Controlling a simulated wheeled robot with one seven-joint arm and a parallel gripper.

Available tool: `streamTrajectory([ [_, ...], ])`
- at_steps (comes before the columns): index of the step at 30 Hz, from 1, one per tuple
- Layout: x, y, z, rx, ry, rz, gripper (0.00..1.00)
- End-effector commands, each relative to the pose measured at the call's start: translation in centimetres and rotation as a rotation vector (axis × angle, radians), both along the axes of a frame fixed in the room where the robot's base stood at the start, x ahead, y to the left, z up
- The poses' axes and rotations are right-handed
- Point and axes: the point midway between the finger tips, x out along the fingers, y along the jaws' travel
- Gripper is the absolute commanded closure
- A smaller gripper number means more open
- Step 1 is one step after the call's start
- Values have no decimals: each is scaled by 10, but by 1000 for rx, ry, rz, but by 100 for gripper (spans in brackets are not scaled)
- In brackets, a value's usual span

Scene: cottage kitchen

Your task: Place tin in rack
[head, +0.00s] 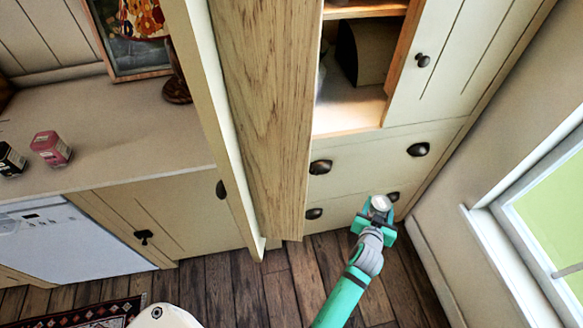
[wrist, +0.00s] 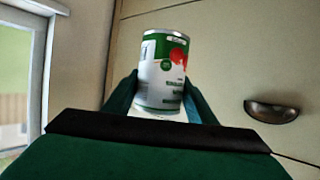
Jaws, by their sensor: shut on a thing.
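In the wrist view a tin (wrist: 163,70) with a green, white and red label stands between the two fingers of my gripper (wrist: 160,100), which is shut on it. In the head view the silvery top of the tin (head: 381,203) shows in my gripper (head: 378,212), in front of the drawers at the lower right. A cabinet compartment (head: 345,110) above the drawers stands open, with a dark rounded object (head: 365,50) inside. I cannot tell whether that object is the rack.
Drawers with dark cup handles (head: 418,149) are close to my gripper. An open wooden door (head: 262,110) juts out left of the compartment. A window (head: 545,215) is on the right. A pink box (head: 50,148) and a black box (head: 11,160) sit on the left counter.

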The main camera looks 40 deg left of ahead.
Motion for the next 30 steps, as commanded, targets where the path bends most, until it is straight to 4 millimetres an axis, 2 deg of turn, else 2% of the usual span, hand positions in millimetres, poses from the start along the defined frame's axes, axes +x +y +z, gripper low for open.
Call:
streamTrajectory([
  [1, 17, 12, 22, 0, -12, 57, 82],
  [6, 43, 58, 85, -4, -13, 304, 82],
  [10, 47, 84, 134, -7, -13, 500, 82],
  [13, 43, 99, 171, -10, -12, 649, 82],
  [18, 24, 114, 230, -11, -8, 902, 82],
  [22, 1, 116, 274, -12, -5, 1103, 82],
  [26, -28, 108, 317, -12, -3, 1316, 82],
  [30, -64, 89, 359, -11, -1, 1549, 82],
])
